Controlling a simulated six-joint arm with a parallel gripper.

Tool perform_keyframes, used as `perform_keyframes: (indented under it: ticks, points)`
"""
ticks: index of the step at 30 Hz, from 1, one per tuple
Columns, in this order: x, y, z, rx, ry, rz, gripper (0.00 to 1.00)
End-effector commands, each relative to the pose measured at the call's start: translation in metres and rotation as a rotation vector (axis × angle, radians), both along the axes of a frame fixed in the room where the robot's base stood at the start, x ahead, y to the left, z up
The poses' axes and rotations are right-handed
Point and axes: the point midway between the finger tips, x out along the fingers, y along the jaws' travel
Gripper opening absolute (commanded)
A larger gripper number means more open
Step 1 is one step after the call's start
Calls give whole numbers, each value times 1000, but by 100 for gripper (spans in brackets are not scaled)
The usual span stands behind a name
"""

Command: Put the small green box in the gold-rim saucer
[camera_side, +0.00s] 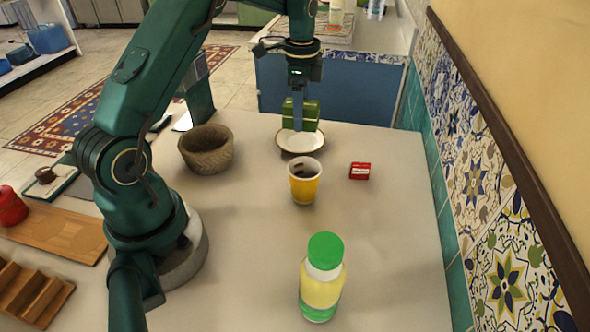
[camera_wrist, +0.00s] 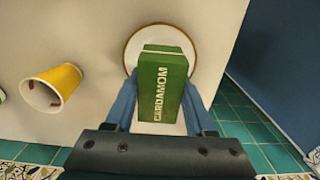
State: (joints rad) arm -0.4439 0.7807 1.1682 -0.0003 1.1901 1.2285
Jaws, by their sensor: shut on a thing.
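The small green box (camera_side: 308,114), with "CARDAMOM" on its side in the wrist view (camera_wrist: 160,87), is held upright between the fingers of my gripper (camera_side: 298,118). In the wrist view, my gripper's blue fingers (camera_wrist: 158,112) are shut on both sides of it. The gold-rim saucer (camera_side: 300,149) is white and lies on the table. In the wrist view the saucer (camera_wrist: 133,52) shows behind the box, which covers much of it. I cannot tell whether the box's bottom touches the saucer.
A yellow cup (camera_side: 305,183) stands in front of the saucer, and also shows in the wrist view (camera_wrist: 62,82). A small red box (camera_side: 360,171) is to the right. A woven bowl (camera_side: 206,150) is to the left. A green-capped bottle (camera_side: 322,285) stands at the front. A tiled wall (camera_side: 470,185) bounds the right.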

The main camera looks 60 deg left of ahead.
Motion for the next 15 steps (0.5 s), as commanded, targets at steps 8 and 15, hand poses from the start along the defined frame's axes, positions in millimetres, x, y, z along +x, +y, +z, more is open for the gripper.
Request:
perform_keyframes:
  ticks: [8, 15]
  points:
    - [-1, 0, -35, -1, 3, 1, 0]
    - [-1, 0, -36, 0, 1, 1, 0]
